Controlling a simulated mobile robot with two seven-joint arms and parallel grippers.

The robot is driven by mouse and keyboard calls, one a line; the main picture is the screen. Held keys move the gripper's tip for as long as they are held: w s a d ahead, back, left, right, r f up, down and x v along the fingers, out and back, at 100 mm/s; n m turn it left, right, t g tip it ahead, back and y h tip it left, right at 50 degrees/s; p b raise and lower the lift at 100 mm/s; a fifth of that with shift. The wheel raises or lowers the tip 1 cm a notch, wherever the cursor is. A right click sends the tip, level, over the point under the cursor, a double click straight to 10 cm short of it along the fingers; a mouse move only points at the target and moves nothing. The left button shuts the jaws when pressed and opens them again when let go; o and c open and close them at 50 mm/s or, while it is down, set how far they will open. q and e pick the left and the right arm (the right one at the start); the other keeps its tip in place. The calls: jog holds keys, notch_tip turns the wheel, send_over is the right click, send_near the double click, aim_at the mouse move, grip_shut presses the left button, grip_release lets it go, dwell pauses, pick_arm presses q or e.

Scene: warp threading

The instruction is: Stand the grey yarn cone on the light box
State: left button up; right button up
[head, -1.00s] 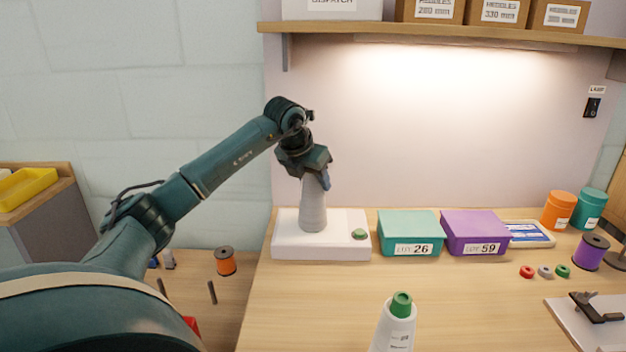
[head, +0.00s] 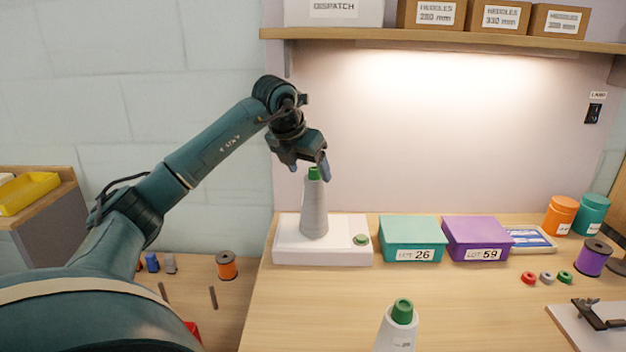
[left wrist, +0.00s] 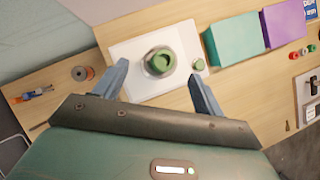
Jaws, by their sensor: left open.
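The grey yarn cone (head: 314,212) stands upright on top of the white light box (head: 290,252), left of its middle, with its green tip up. In the left wrist view the cone (left wrist: 160,62) is seen from above, on the light box (left wrist: 128,58). My left gripper (head: 309,172) is open and empty just above the cone's tip. In the left wrist view its two fingers (left wrist: 152,82) are spread apart with the cone showing beyond the gap. My right gripper is not in view.
A green button (head: 361,239) is on the light box's right side. A teal box (head: 410,235) and a purple box (head: 476,236) stand right of it. A white cone with a green top (head: 398,330) stands at the front. The table's middle is clear.

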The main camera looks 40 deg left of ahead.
pick_arm(q)
jog(key=v, duration=0.6)
dwell(0.3)
